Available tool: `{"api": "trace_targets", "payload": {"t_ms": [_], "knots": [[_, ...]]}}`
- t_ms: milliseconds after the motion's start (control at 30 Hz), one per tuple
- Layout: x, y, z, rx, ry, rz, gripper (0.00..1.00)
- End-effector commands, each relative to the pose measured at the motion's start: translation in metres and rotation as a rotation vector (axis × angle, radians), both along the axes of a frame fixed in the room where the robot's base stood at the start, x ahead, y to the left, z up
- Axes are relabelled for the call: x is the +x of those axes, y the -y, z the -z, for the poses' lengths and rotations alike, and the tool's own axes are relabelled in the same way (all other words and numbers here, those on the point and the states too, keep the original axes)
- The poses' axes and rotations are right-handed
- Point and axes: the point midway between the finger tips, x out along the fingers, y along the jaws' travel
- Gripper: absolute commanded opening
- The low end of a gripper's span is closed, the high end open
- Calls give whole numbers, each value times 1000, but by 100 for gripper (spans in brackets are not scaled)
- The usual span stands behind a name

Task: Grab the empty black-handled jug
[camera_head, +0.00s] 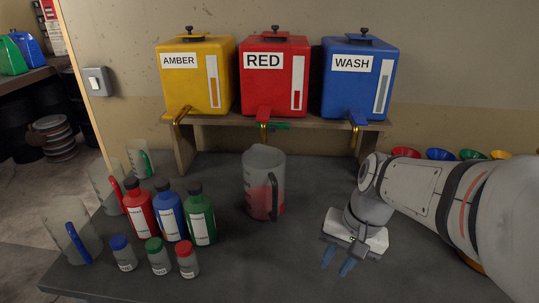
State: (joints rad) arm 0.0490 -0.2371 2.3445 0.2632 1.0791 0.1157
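The black-handled jug (260,170) stands upright on the dark bench, in front of the shelf under the red tank. It is clear, and its lower half shows red, so it does not look empty. Its black handle is on the right side, facing my gripper. My gripper (338,262) is to the right of the jug and nearer the front edge, apart from it. Its two blue fingers are spread, point down and hold nothing.
Amber (178,90), red (261,88) and blue wash (343,97) tanks stand on a shelf (225,121) behind. Red (141,215), blue (171,216) and green (201,221) bottles, small capped jars (158,257) and other jugs (62,222) crowd the left. Coloured funnels (440,155) sit right.

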Motion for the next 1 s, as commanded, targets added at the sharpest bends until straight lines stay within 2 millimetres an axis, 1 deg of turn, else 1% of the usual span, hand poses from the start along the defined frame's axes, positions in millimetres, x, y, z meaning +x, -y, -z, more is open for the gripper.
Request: {"api": "trace_targets", "payload": {"t_ms": [33, 167, 200, 267, 433, 600, 700, 833, 900, 1000], "knots": [[12, -9, 0, 61, -78, 58, 26], [43, -32, 1, 225, -268, 208, 26], [53, -39, 0, 276, -327, 252, 26], [70, -49, 1, 351, -416, 316, 26], [122, -69, 5, 567, -663, 482, 26], [177, -76, 15, 781, -895, 618, 26], [201, -74, 22, 880, -993, 669, 26], [222, -71, 29, 969, -1078, 706, 26], [229, -69, 32, 1000, -1107, 718, 26], [234, -70, 34, 1025, -1129, 726, 26]]}}
